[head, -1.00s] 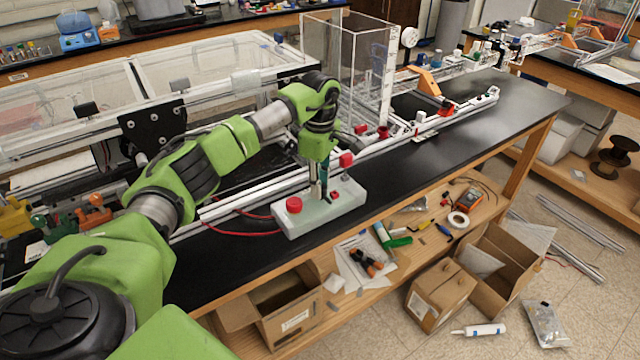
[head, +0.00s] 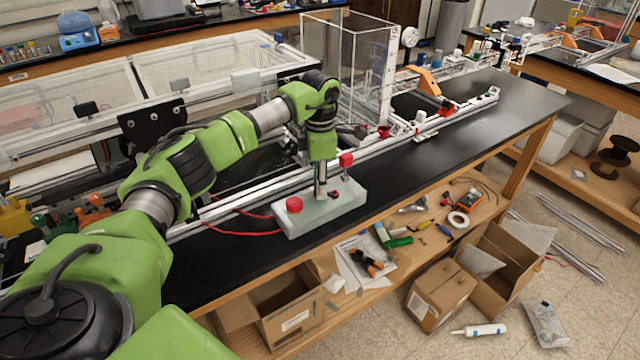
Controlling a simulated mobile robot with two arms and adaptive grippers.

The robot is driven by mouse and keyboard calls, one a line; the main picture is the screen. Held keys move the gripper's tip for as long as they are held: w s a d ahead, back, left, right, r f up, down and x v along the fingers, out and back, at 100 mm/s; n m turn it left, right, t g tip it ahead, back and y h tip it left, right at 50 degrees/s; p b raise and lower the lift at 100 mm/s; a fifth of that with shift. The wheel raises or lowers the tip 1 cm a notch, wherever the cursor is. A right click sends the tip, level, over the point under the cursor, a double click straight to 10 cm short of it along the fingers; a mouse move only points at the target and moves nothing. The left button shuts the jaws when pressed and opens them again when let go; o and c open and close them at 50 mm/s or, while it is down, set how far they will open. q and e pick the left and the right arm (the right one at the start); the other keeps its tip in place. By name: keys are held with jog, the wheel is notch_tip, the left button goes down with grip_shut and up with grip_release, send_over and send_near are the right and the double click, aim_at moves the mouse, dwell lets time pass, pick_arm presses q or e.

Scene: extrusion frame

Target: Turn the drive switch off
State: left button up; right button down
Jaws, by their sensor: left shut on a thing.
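A pale control box (head: 345,204) sits on the black bench top, with a round red button (head: 294,204) at its left end. My left gripper (head: 320,195) points straight down onto the middle of the box. Its fingers are close together, shut on a small part at the box top that appears to be the drive switch. The fingers hide that part, so its setting cannot be told. My right gripper is not in view.
Red cables (head: 245,232) run left from the box. White rails (head: 260,185) and a clear upright tank (head: 345,70) stand behind it. The black bench top (head: 470,120) is clear to the right. Cardboard boxes (head: 440,295) lie below.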

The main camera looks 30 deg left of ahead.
pick_arm(q)
jog(key=n, duration=0.5)
jog(key=shift+r+n, duration=0.1)
jog(key=shift+n, duration=0.2)
jog(key=n, duration=0.5)
jog(key=shift+p, duration=0.35)
jog(key=shift+n, duration=0.3)
jog(key=o, duration=1.1)
notch_tip(320, 180, up, 12)
